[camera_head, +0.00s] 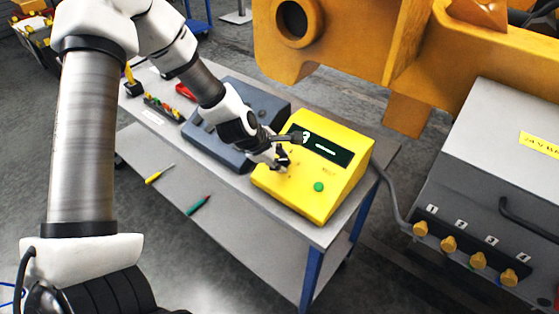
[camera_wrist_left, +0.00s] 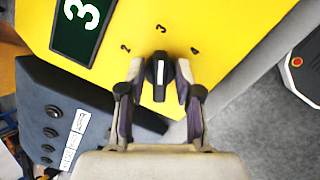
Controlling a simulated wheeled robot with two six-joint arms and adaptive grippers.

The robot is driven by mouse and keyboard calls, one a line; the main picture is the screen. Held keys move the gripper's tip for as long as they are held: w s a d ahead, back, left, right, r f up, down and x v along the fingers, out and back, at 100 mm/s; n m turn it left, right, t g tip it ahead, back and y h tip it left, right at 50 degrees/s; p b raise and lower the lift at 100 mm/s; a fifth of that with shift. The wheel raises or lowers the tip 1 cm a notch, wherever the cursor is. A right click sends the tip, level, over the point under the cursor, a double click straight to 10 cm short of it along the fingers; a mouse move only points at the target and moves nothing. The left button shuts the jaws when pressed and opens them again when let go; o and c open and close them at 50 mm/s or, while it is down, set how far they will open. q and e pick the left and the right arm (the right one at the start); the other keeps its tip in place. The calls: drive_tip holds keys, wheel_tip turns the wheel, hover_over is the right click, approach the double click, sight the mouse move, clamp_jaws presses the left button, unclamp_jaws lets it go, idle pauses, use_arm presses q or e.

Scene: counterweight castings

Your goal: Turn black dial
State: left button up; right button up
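The black dial (camera_wrist_left: 159,74) is on the face of the yellow box (camera_head: 330,180). In the wrist view its white line runs straight up and down, toward the middle mark of several printed marks. A dark display (camera_wrist_left: 82,22) on the box shows a 3. My left gripper (camera_head: 281,158) is at the box's face, with one finger on each side of the dial. Narrow gaps seem to show between fingers and dial; contact is unclear. In the head view the gripper mostly hides the dial. My right gripper is not in view.
A green button (camera_head: 319,187) is on the yellow box, right of my gripper. A grey-blue box (camera_head: 236,142) stands beside it on the table. Screwdrivers lie on the lower shelf (camera_head: 182,178). A large yellow machine part (camera_head: 350,40) rises behind; a grey cabinet (camera_head: 480,190) stands right.

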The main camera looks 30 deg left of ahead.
use_arm(q)
clamp_jaws()
drive_tip(key=shift+m, duration=0.4)
drive_tip(key=m+p, duration=0.2)
drive_tip(key=m, duration=0.3)
drive_tip(key=shift+s+g, duration=0.1)
drive_tip(key=shift+g, duration=0.3)
drive_tip(key=m+p, duration=0.2)
drive_tip(key=m, duration=0.3)
drive_tip(key=shift+s+p, duration=0.1)
drive_tip(key=shift+p, duration=0.2)
drive_tip(key=shift+f+m+g+p, duration=0.15)
drive_tip(key=shift+m+g+p, duration=0.2)
drive_tip(key=shift+m, duration=0.25)
